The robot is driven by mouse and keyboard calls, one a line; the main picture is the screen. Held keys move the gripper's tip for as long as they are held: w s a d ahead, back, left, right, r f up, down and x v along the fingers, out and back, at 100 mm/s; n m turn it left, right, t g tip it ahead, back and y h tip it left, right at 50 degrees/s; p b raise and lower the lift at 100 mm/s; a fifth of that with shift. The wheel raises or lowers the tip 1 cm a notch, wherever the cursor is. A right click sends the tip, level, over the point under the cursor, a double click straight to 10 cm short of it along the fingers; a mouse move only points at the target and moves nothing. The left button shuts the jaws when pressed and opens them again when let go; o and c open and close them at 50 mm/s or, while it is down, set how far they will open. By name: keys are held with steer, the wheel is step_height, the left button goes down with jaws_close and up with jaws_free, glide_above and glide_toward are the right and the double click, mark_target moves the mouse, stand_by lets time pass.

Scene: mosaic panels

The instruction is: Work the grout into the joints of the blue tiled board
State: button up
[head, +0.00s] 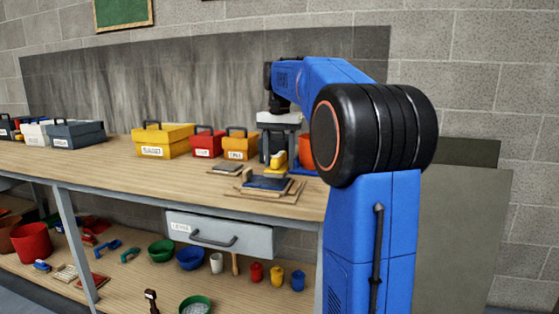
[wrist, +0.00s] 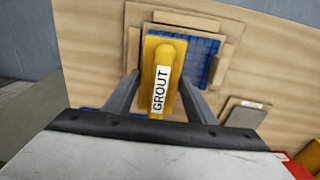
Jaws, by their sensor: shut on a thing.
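My gripper (head: 277,160) is shut on a yellow grout tool (wrist: 163,65) with a white label reading GROUT; the gripper also shows in the wrist view (wrist: 160,82). The blue tiled board (wrist: 208,62) lies on the bench among wooden strips. In the head view the board (head: 268,184) is below my gripper. The tool covers the left part of the board in the wrist view, and blue tiles with grid lines show to its right. I cannot tell whether the tool touches the tiles.
A small grey-topped board (wrist: 243,114) lies beside it. Yellow (head: 163,138), red (head: 207,144) and orange (head: 240,147) boxes stand behind on the bench. An orange-red container (head: 306,152) is close to my gripper. The bench front (head: 130,180) is clear on the left.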

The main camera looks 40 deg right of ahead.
mark_target(275, 158)
steer(key=shift+s+a+r, duration=0.1)
steer(key=shift+s+a, duration=0.6)
steer(key=shift+a, duration=0.15)
steer(key=shift+s+a, duration=0.65)
steer(key=shift+a, duration=0.2)
steer(key=shift+w+d, duration=0.8)
steer(key=shift+d, duration=0.2)
steer(key=shift+w+d, duration=0.8)
steer(key=shift+d, duration=0.2)
steer(key=shift+r, duration=0.2)
steer(key=shift+r, duration=2.85)
steer(key=shift+r, duration=0.1)
steer(key=shift+r, duration=1.4)
